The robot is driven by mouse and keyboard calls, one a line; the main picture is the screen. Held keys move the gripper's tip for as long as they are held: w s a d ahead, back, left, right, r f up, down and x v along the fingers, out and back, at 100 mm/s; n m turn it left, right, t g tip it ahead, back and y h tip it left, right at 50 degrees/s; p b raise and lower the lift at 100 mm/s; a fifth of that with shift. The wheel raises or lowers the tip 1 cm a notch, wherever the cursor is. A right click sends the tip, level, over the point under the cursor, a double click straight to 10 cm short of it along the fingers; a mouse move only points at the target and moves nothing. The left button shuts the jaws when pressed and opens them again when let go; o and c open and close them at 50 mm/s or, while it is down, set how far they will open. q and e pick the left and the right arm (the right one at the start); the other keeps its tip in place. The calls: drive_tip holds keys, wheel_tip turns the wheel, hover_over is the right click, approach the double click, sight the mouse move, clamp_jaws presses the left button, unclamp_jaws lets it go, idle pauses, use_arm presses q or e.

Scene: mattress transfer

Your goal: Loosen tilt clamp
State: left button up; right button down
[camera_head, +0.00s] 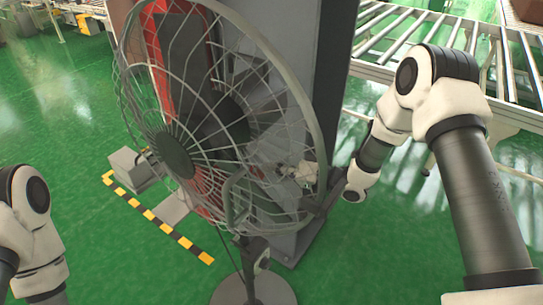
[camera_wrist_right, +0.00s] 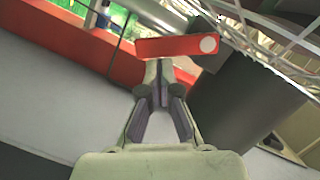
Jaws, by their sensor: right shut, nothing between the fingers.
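A large grey pedestal fan (camera_head: 176,155) with a round wire cage stands in the middle of the head view. In the right wrist view a short red bar (camera_wrist_right: 172,47) with a white round spot at one end, likely the tilt clamp's lever, lies across just beyond my fingertips. My right gripper (camera_head: 306,172) is behind the cage's lower right side, partly hidden by wires. In the wrist view its fingers (camera_wrist_right: 161,82) are shut and empty, close to the bar; I cannot tell whether they touch it. My left arm shows at lower left, its gripper out of view.
A dark cylindrical housing (camera_wrist_right: 245,105) is close on the right in the wrist view, with cage wires above it. A grey column (camera_head: 335,60) stands behind the fan. A roller conveyor (camera_head: 395,35) is at upper right. Yellow-black floor marking (camera_head: 160,220) is left of the fan base (camera_head: 275,290).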

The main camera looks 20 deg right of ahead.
drive_tip(key=m, duration=0.1)
drive_tip(key=a+f+m+b, duration=0.1)
drive_tip(key=m, duration=0.1)
drive_tip(key=s+f+m+y+b, duration=0.1)
drive_tip(key=shift+s+a+f+m, duration=0.1)
drive_tip(key=shift+a+m, duration=0.15)
drive_tip(key=shift+m, duration=0.05)
drive_tip(key=shift+s+a, duration=0.1)
idle(0.7)
